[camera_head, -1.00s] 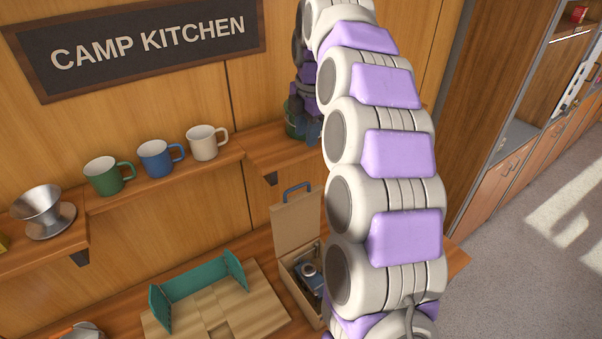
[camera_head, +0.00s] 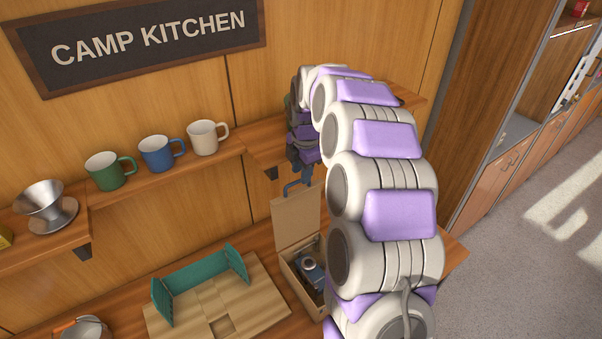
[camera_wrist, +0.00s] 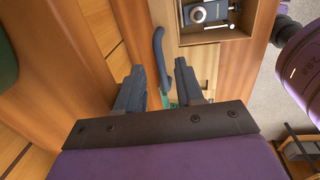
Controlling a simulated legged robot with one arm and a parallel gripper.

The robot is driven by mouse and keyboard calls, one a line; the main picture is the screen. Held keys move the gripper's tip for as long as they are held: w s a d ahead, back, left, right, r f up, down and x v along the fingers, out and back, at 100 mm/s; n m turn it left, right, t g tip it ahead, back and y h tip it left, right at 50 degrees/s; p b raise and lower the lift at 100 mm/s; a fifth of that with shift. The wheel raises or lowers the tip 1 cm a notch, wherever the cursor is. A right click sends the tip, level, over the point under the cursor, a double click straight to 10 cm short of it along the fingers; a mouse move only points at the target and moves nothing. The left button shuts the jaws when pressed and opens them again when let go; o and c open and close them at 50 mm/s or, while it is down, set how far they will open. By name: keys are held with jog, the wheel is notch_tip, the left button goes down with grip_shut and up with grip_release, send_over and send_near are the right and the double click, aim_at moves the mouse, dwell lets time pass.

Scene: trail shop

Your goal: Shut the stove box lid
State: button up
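The stove box (camera_head: 299,292) stands on the counter with its lid (camera_head: 297,222) upright and open. A blue-grey stove (camera_head: 312,268) lies inside; it also shows in the wrist view (camera_wrist: 206,13). The lid has a blue handle (camera_head: 297,188) on its top edge. My gripper (camera_head: 306,172) is just above the lid's top edge, at the handle. In the wrist view my gripper (camera_wrist: 161,93) has its two dark fingers apart, and the curved handle (camera_wrist: 158,55) shows between them with gaps. I cannot tell whether a finger touches it. My arm hides the box's right side.
A teal folding windscreen (camera_head: 200,272) stands on a wooden board left of the box. A shelf above holds green (camera_head: 106,170), blue (camera_head: 157,154) and cream (camera_head: 204,138) mugs and a metal dripper (camera_head: 43,203). A pot (camera_head: 82,328) is at lower left.

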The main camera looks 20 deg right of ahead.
jog(key=shift+w+f, duration=0.15)
jog(key=shift+f, duration=0.8)
grip_shut()
dwell(0.8)
